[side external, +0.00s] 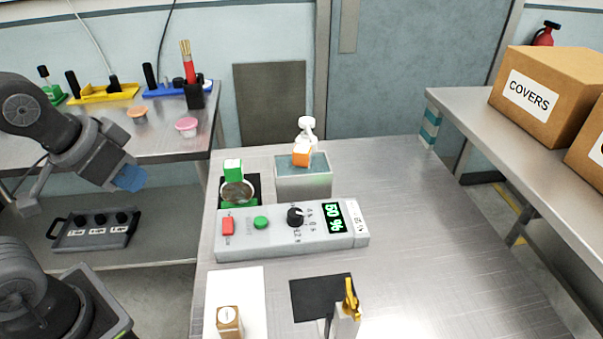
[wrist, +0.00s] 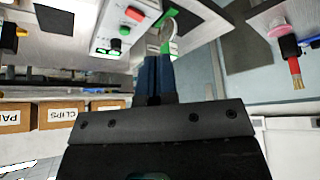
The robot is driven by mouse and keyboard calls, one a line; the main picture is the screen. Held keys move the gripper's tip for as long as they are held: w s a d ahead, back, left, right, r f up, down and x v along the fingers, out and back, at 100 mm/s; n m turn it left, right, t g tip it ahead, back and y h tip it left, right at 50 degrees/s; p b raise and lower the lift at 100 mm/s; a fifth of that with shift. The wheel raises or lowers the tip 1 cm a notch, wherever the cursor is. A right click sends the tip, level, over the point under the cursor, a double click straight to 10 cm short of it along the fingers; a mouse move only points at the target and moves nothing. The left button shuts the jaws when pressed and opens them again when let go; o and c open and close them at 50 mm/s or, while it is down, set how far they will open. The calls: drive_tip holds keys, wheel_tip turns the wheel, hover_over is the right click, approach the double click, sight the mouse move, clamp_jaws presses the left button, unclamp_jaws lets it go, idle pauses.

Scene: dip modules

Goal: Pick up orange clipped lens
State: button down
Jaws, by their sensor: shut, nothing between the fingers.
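An orange clip (side external: 302,156) stands up at the grey tank (side external: 304,185) with bluish liquid on the steel table. Its lens is not visible, so I cannot tell how it sits in the tank. A green clip (side external: 233,170) with a round clear lens (side external: 238,191) stands to the left on a black base. My gripper (side external: 130,178) is at the left, well apart from the tank, its blue fingers over the gap between the benches. In the wrist view my gripper (wrist: 157,72) shows its fingers shut together and empty; the green clip (wrist: 172,45) shows just beyond them.
A control box (side external: 290,230) with knob and display stands in front of the tank. A white bottle (side external: 307,130) is behind it. A brush holder (side external: 195,95) is on the left bench. A gold clamp stand (side external: 349,305) is at the front. The table's right side is clear.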

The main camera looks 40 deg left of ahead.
drive_tip(key=c, duration=1.8)
unclamp_jaws()
drive_tip(key=o, duration=0.8)
drive_tip(key=shift+c, duration=0.2)
drive_tip(key=shift+r, duration=0.1)
drive_tip(key=w+d+r+m+g, duration=0.1)
drive_tip(key=w+r+m, duration=0.2)
drive_tip(key=w+r, duration=0.35)
drive_tip(key=m+g, duration=0.5)
drive_tip(key=m, duration=0.6)
hover_over(302, 149)
wheel_tip(302, 149, down, 5)
drive_tip(key=f, duration=0.7)
drive_tip(key=shift+s+a+f, duration=0.1)
drive_tip(key=shift+s+f, duration=0.1)
drive_tip(key=shift+f, duration=0.15)
drive_tip(key=shift+w+f, duration=0.2)
drive_tip(key=shift+f, duration=2.35)
